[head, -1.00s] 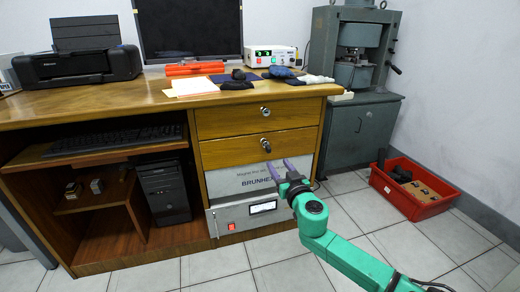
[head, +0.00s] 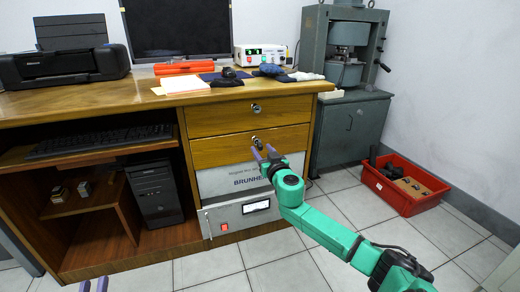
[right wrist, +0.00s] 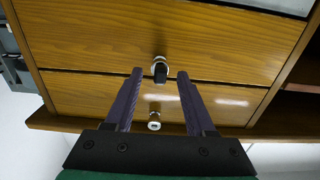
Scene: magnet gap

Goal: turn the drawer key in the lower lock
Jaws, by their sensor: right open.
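The lower lock (head: 256,141) is on the lower drawer front (head: 215,152). In the right wrist view, which is upside down, a key with a dark head (right wrist: 160,74) sits in this silver lock (right wrist: 160,61). My right gripper (head: 264,152) is open just in front of the lower drawer. In the right wrist view its purple fingertips (right wrist: 160,73) lie either side of the key, with gaps on both sides. The depth between fingertips and key is hard to judge. My left gripper (head: 93,286) shows at the bottom left, fingers apart and empty.
The upper drawer has its own silver lock (head: 255,108), also in the right wrist view (right wrist: 154,121). The desk top (head: 120,97) overhangs above. A white BRUNHE-lettered box (head: 225,180) and a grey instrument (head: 240,215) stand below. A red crate (head: 405,203) is on the floor at right.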

